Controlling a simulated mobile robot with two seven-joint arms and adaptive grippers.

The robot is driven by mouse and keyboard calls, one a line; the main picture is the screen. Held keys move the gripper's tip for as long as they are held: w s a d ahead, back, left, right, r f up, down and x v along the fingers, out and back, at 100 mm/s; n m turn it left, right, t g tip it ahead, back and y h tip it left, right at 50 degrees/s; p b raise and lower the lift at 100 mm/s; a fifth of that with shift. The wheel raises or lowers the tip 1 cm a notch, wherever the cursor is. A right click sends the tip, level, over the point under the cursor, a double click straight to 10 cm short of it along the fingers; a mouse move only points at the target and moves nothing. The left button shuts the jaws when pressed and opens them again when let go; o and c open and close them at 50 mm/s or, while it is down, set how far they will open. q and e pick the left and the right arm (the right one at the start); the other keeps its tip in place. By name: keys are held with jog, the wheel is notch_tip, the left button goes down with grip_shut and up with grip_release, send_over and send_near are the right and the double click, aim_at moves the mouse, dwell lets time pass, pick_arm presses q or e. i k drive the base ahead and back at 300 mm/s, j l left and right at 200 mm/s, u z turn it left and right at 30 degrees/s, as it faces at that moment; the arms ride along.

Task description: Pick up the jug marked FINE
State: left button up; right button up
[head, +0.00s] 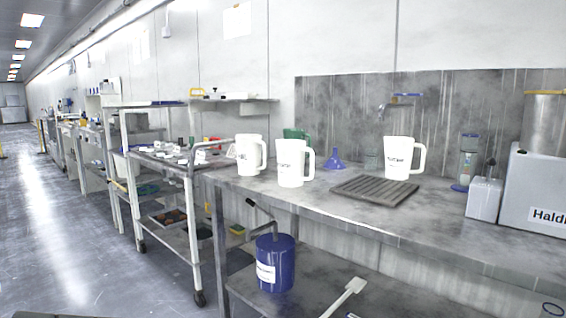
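Three white jugs with handles on their right sides stand upright on the grey bench (450,225). The left jug (247,157) and the middle jug (290,168) stand close together near the bench's left end. The right jug (397,160) stands apart, at the back edge of a dark ribbed mat (374,191). Each has small dark lettering on its front. The lettering is too small to read surely, so I cannot tell which jug is marked FINE. Neither of my grippers is in view.
A green container (297,134) is partly hidden behind the middle jug. A blue funnel (335,161) stands behind the mat, with a tap (382,112) above. A grey box (535,190) is at right. A loaded trolley (165,160) adjoins the bench's left. A blue can (276,263) stands below.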

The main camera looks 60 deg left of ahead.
aim_at(249, 146)
jog(key=k+j+u, duration=0.1)
jog(key=j, duration=0.9)
jog(key=k+j+u, duration=0.15)
jog(key=j, duration=0.85)
jog(key=k+j+u, duration=0.1)
jog(key=j, duration=0.95)
jog(key=k+j+u, duration=0.15)
jog(key=j, duration=0.9)
